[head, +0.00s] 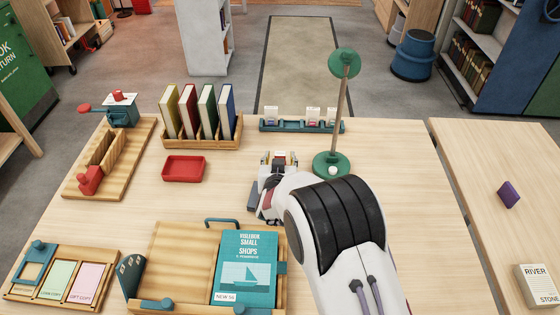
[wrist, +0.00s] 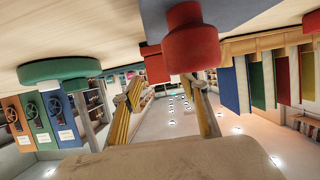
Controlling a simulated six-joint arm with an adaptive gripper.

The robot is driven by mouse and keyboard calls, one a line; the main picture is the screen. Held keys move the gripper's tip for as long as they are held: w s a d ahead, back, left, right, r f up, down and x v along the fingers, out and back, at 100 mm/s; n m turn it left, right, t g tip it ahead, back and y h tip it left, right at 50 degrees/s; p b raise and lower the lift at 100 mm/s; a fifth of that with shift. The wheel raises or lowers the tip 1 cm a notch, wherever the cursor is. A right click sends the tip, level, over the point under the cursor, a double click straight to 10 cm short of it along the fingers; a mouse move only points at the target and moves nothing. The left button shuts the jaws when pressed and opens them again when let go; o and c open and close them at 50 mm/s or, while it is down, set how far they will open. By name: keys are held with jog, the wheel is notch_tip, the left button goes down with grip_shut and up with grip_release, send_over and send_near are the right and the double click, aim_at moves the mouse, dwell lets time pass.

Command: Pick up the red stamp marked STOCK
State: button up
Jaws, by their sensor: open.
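My gripper (head: 279,160) is open, low over the table's middle, left of the green lamp's base and nearer than the teal rack (head: 293,127). The rack holds several small stamps with white labels, too small to read. The wrist view looks upside down, with the tabletop along its top. There a red round stamp handle (wrist: 192,50) looms close and overlaps the tip of the right-hand finger; I cannot tell whether they touch. No marking shows on it, so STOCK cannot be read. My gripper's two fingers (wrist: 165,90) stand apart with nothing held.
A green lamp (head: 332,160) stands close right of my gripper; its base shows in the wrist view (wrist: 65,70). Upright books (head: 205,112) in a wooden holder and a red tray (head: 183,168) are left. A teal book (head: 247,262) lies in front. The table's right side is clear.

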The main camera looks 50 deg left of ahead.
jog(key=c, duration=1.2)
jog(key=shift+r, duration=0.1)
jog(key=shift+r, duration=4.95)
